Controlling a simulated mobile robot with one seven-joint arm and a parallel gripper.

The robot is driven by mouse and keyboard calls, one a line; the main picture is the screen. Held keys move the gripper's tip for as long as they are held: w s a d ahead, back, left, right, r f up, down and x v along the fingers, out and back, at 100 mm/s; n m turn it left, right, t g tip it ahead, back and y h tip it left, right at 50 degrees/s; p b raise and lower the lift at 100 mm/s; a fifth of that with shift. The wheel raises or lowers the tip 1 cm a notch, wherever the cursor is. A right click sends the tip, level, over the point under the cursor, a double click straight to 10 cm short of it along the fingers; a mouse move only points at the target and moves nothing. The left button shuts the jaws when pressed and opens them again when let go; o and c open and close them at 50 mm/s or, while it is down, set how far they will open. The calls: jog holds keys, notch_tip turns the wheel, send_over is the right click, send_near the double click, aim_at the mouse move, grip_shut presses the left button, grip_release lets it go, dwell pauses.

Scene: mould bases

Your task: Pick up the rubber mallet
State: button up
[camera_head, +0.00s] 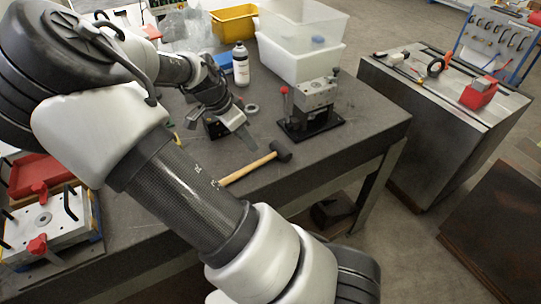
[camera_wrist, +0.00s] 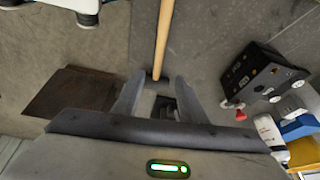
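The rubber mallet (camera_head: 281,151) lies on the dark workbench, its black head to the right and its light wooden handle running left until my arm hides its end. My gripper (camera_head: 236,123) is just behind the handle in the head view, fingers angled down. In the wrist view the handle (camera_wrist: 161,45) runs from the top edge down to near the fingertips. My gripper (camera_wrist: 160,84) is open there, with its two fingers apart. A dark shape shows between them, probably the mallet head. I cannot tell whether a finger touches the mallet.
A white bottle (camera_head: 240,65) and clear and white bins (camera_head: 300,65) stand behind. A mould base (camera_head: 45,222) sits at left. Bare bench lies right of the mallet.

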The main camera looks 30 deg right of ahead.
send_over(260, 160)
jog(key=a, duration=0.2)
notch_tip(260, 160, down, 6)
jog(key=shift+r, duration=0.15)
jog(key=x, duration=0.5)
jog(key=shift+s, duration=0.2)
jog(key=shift+a, duration=0.1)
grip_shut()
dwell(0.7)
